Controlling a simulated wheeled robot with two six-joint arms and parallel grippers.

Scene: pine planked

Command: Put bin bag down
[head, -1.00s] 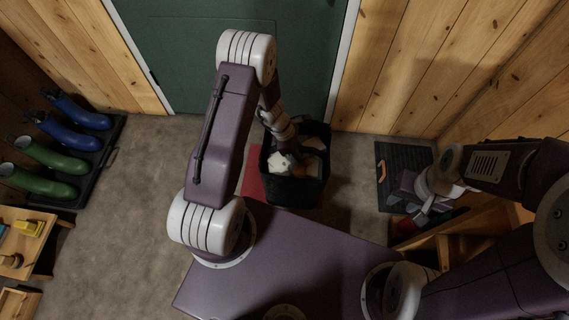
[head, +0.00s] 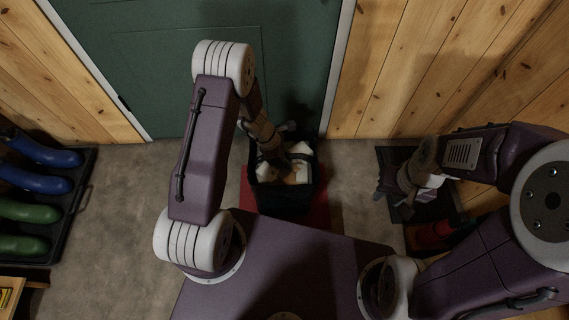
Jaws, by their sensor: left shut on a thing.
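The black bin bag (head: 284,197) is open at the top, with white and orange-brown rubbish (head: 297,173) showing inside. It is in the middle of the head view, just beyond the front of my purple base, at a red mat. My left gripper (head: 281,160) reaches down at the bag's mouth and is shut on the bag. Its fingertips are mostly hidden by the wrist and the dark bag. I cannot tell if the bag's bottom touches the mat. My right gripper (head: 404,203) hangs away from the bag at the right; its jaw opening is unclear.
The red mat (head: 318,208) lies before a closed green door (head: 170,60). A dark mat (head: 395,155) and a red object (head: 428,234) are at the right. Grey floor left of the bag is clear.

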